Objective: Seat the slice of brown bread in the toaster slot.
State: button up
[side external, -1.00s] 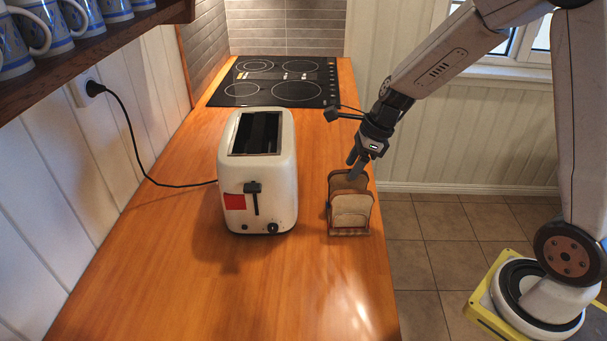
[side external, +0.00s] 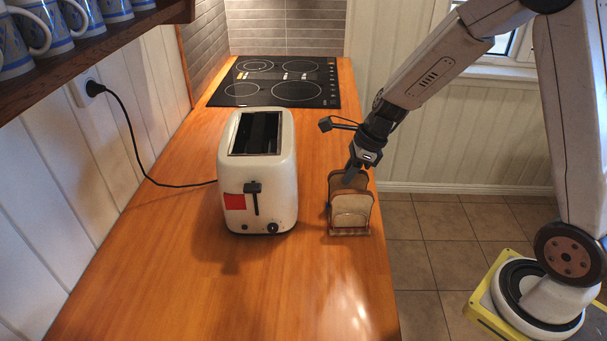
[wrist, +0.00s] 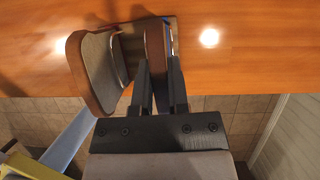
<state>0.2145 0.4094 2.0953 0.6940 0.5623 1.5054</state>
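The white toaster (side external: 258,180) stands on the wooden counter with its dark top slot (side external: 257,133) open and empty-looking. To its right, a small rack (side external: 350,233) holds upright bread slices. A pale slice (side external: 351,208) faces the side camera. A darker brown slice (side external: 336,180) stands behind it. My gripper (side external: 349,178) reaches down into the rack from above. In the wrist view, my fingers (wrist: 159,75) lie on either side of a brown-crusted slice (wrist: 154,45). Whether they press on it is not clear. Another slice (wrist: 98,72) stands apart to their left.
A black cooktop (side external: 277,82) lies behind the toaster. A black cord (side external: 135,140) runs from the toaster to the wall socket. A shelf with blue-patterned mugs (side external: 75,20) overhangs at upper left. The counter's front (side external: 220,300) is clear.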

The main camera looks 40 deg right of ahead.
grip_shut()
jog(key=shift+r, duration=5)
